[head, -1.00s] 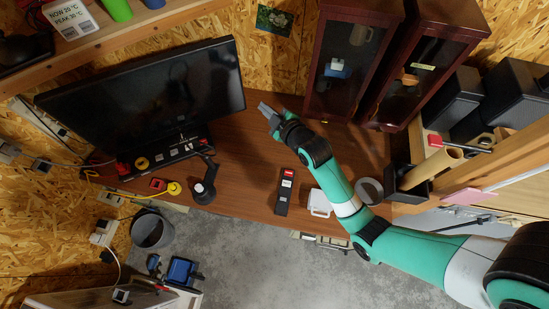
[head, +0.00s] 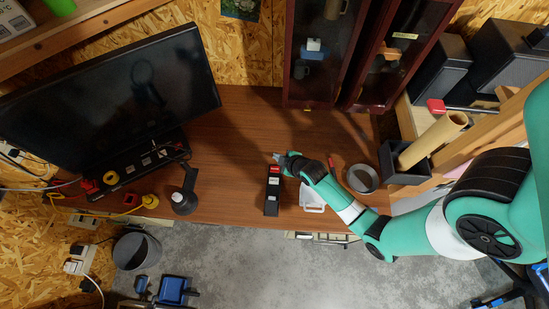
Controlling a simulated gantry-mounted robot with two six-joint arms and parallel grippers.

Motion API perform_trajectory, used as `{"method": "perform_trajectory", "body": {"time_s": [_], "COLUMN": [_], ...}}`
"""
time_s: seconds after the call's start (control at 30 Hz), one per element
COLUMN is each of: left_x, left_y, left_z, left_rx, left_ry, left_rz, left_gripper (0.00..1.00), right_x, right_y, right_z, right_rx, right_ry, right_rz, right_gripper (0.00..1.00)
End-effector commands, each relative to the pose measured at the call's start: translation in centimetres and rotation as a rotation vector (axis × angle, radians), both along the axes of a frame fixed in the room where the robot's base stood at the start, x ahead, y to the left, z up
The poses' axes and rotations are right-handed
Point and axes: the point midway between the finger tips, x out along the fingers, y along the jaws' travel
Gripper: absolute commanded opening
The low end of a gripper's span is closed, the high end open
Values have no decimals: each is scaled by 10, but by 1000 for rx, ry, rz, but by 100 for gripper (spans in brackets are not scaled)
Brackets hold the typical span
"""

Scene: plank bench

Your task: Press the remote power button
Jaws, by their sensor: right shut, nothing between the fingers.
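A dark remote (head: 271,208) lies on the brown plank bench (head: 232,150), with a red patch at its far end and white labels below it. My right gripper (head: 279,157) is shut and empty. Its tip is at the far, red end of the remote, just beyond it in the head view. I cannot tell whether the tip touches the remote or hovers above it. My left gripper is not in view.
A white case (head: 313,203) lies just right of the remote, partly under my right arm. A round grey dish (head: 362,178) is further right. A black monitor (head: 110,95) stands left, a dark glass cabinet (head: 318,95) behind. The bench between monitor and remote is clear.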

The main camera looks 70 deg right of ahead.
Motion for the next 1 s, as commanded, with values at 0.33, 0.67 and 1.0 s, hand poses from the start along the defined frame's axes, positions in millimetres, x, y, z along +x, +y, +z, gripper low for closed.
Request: {"method": "perform_trajectory", "body": {"time_s": [0.33,0.67,1.0], "left_x": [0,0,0], "left_y": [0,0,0], "left_z": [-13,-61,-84], "left_rx": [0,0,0], "left_ry": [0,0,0], "left_rz": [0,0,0], "left_gripper": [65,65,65], "right_x": [1,1,1], "right_y": [0,0,0], "right_z": [-13,-60,-88], "right_rx": [-1,-1,-1], "right_ry": [0,0,0], "right_rz": [1,1,1], "right_gripper": [0,0,0]}}
